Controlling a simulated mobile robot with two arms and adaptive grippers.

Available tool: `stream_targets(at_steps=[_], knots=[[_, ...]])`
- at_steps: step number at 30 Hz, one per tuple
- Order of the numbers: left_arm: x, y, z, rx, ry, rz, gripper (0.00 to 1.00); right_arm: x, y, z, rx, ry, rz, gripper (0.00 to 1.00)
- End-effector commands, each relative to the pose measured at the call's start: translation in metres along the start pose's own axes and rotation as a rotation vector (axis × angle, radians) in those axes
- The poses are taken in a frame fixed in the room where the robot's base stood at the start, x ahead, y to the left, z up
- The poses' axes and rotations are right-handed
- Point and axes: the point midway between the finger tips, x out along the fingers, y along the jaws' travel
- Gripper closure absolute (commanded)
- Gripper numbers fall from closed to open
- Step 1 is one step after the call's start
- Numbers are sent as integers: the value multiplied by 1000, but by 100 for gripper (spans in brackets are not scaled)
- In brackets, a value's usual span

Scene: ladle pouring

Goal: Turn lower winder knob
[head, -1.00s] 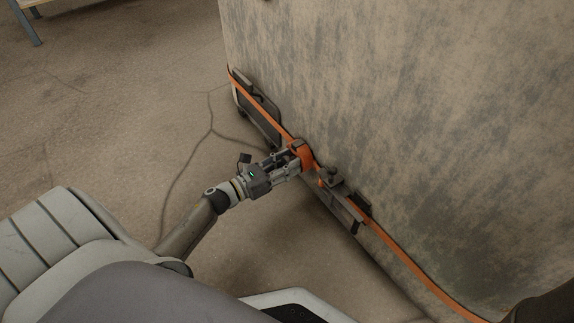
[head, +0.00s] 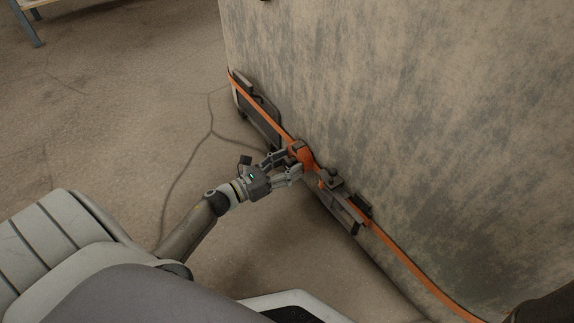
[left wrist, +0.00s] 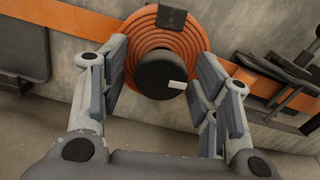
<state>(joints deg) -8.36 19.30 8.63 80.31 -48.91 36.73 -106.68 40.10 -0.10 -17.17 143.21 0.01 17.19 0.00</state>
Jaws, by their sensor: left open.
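The winder knob (left wrist: 160,74) is a dark round cylinder with a small white mark on its right side. It sits on the front of an orange coiled winder (left wrist: 193,38) on the large block's side. In the head view the orange winder (head: 306,157) is low on the wall, just beyond my left gripper. My left gripper (head: 283,164) is open, and in the left wrist view its fingers (left wrist: 158,82) stand on both sides of the knob with gaps between. My right gripper is not in view.
An orange strap (head: 400,258) runs along the block's lower edge. A dark bracket (head: 345,200) sits right of the winder and a dark panel (head: 255,105) left of it. Bare floor (head: 110,110) lies left of the block.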

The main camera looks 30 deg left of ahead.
Motion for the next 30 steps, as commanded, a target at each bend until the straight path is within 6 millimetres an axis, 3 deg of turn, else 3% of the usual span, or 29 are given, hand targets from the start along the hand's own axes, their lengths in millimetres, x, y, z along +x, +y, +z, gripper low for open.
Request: stream_targets(at_steps=[5, 21, 30], knots=[[-12, 0, -1, 0, 2, 1, 43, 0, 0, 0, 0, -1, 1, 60], [-108, 0, -1, 0, 2, 1, 43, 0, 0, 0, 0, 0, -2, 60], [-121, 0, 0, 0, 0, 0, 43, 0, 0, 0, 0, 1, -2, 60]])
